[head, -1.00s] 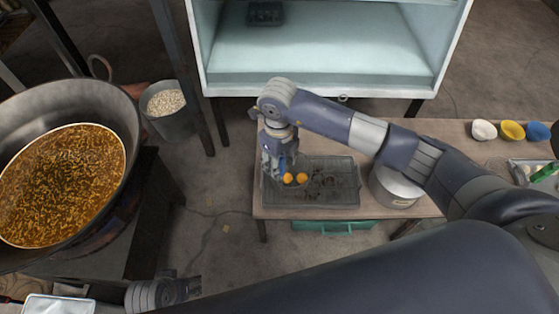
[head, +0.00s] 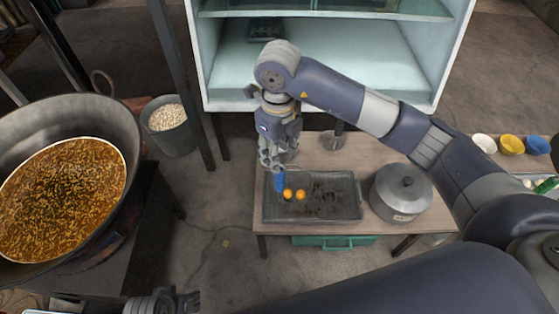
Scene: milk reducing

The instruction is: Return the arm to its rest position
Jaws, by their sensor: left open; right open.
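My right gripper (head: 271,166) hangs pointing down over the left back edge of a dark metal tray (head: 335,217) on the wooden table. It is open, and a blue piece shows at its lower end, just above the tray. Two small orange balls (head: 294,194) lie in the tray just right of the gripper, apart from it as far as I can see. My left gripper (head: 188,301) is at the bottom left edge, open, partly cut off and away from the table.
A lidded metal pot (head: 401,193) stands right of the tray. A large pan of orange-brown liquid (head: 62,190) and a bucket of pale grains (head: 168,129) are at left. A glass cabinet (head: 320,60) stands behind. Small bowls (head: 510,145) sit at the right.

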